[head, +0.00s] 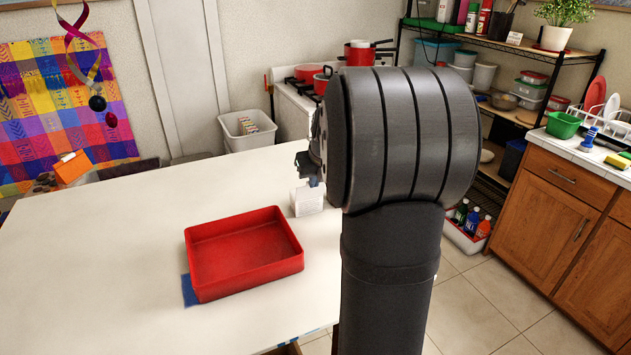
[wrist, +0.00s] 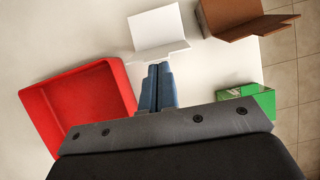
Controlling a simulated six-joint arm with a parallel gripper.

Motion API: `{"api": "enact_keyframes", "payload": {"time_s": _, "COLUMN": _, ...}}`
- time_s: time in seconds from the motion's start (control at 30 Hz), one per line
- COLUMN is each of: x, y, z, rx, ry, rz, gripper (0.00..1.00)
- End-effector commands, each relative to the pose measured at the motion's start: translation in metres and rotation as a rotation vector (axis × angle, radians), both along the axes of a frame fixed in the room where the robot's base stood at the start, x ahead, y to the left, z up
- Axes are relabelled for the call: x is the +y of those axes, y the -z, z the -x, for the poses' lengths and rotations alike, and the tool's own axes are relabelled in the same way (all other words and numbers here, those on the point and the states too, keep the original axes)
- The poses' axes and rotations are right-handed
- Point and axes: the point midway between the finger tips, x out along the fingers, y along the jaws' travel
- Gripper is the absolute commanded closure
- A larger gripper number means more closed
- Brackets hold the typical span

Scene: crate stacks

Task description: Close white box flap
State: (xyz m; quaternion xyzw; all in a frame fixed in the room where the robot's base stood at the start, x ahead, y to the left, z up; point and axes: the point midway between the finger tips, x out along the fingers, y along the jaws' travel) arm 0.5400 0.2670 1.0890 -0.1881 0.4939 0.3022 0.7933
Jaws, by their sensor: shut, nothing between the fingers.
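The white box (wrist: 157,28) is at the top of the wrist view. A thin white flap (wrist: 172,50) sticks out from its lower edge and looks open. My gripper (wrist: 158,68) has its two blue fingers together, with nothing between them. The fingertips are right by the flap; I cannot tell whether they touch it. In the head view the white box (head: 307,201) stands on the table at the left edge of my arm, partly hidden by it. My gripper (head: 311,182) is just above the box there.
A red tray (head: 243,289) lies on the table left of the white box, over a blue patch (head: 188,290). In the wrist view, a brown box (wrist: 225,15) with a flap out and a green box (wrist: 262,101) stand to the right. The table's left part is clear.

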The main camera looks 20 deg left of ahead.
Motion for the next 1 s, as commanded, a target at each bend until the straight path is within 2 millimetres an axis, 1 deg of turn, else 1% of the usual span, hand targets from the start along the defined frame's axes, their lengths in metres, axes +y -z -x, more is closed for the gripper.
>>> {"api": "enact_keyframes", "payload": {"time_s": 0.37, "x": 0.004, "y": -0.003, "z": -0.004, "rx": 0.043, "ry": 0.000, "rz": 0.039, "gripper": 1.00}}
{"api": "enact_keyframes", "payload": {"time_s": 0.57, "x": 0.010, "y": -0.005, "z": -0.010, "rx": 0.105, "ry": -0.001, "rz": 0.094, "gripper": 1.00}}
{"api": "enact_keyframes", "payload": {"time_s": 0.7, "x": 0.016, "y": -0.007, "z": -0.018, "rx": 0.166, "ry": 0.000, "rz": 0.149, "gripper": 1.00}}
{"api": "enact_keyframes", "payload": {"time_s": 1.0, "x": 0.034, "y": -0.009, "z": -0.038, "rx": 0.163, "ry": 0.000, "rz": 0.145, "gripper": 1.00}}
